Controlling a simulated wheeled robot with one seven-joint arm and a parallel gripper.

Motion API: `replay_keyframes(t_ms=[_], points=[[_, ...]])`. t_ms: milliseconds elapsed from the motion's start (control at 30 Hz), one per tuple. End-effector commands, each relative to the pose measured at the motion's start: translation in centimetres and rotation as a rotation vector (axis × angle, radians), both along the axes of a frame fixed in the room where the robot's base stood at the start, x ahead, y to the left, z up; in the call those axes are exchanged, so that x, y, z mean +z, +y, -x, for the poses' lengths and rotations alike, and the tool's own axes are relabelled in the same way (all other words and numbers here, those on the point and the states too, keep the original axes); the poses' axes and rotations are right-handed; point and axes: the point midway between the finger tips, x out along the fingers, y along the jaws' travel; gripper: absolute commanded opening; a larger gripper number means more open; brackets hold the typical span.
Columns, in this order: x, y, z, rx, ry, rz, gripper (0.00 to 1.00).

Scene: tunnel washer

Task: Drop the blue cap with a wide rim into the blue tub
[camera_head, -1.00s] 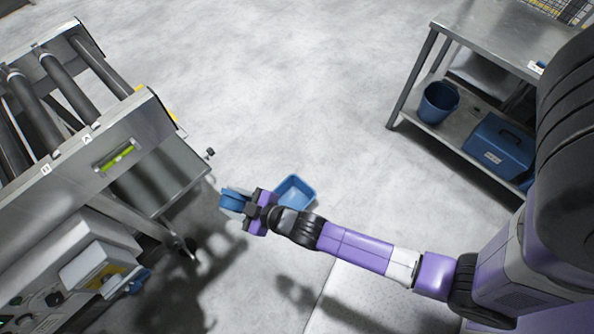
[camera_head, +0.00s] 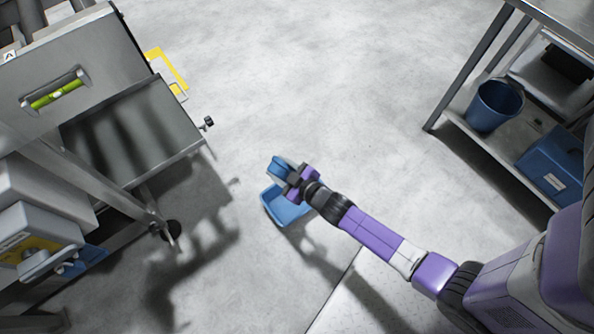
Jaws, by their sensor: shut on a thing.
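My gripper (camera_head: 291,178) is shut on the blue cap (camera_head: 279,169), which sticks out from the far side of the jaws. The blue tub (camera_head: 281,211) stands on the floor below and shows just under and to the left of my gripper. The cap overlaps the tub's upper edge in the picture, and I cannot tell how high above it the cap is. My gripper and arm hide part of the tub's right side and inside.
A metal machine with a tray-like shelf (camera_head: 133,134) stands on the left. A metal table (camera_head: 566,20) on the right has a blue bucket (camera_head: 494,106) and a blue box (camera_head: 553,165) on its lower shelf. The grey floor (camera_head: 330,70) between them is clear.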

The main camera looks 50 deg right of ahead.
Motion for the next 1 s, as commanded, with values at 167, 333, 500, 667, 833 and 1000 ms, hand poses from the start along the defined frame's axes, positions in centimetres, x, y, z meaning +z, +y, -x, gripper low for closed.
replay_keyframes(t_ms=[167,333,500,667,833,1000], points=[[-6.9,-2.0,0.0,-0.028,-0.002,-0.003,0.0],[-12.1,-3.8,0.2,-0.055,-0.003,-0.005,0.0],[-17.2,-5.5,0.4,-0.083,-0.005,-0.013,0.0],[-21.2,-6.8,0.7,-0.106,-0.007,-0.02,0.0],[-23.7,-7.7,0.9,-0.121,-0.008,-0.026,0.0],[-24.6,-8.0,1.0,-0.128,-0.009,-0.03,0.0]])
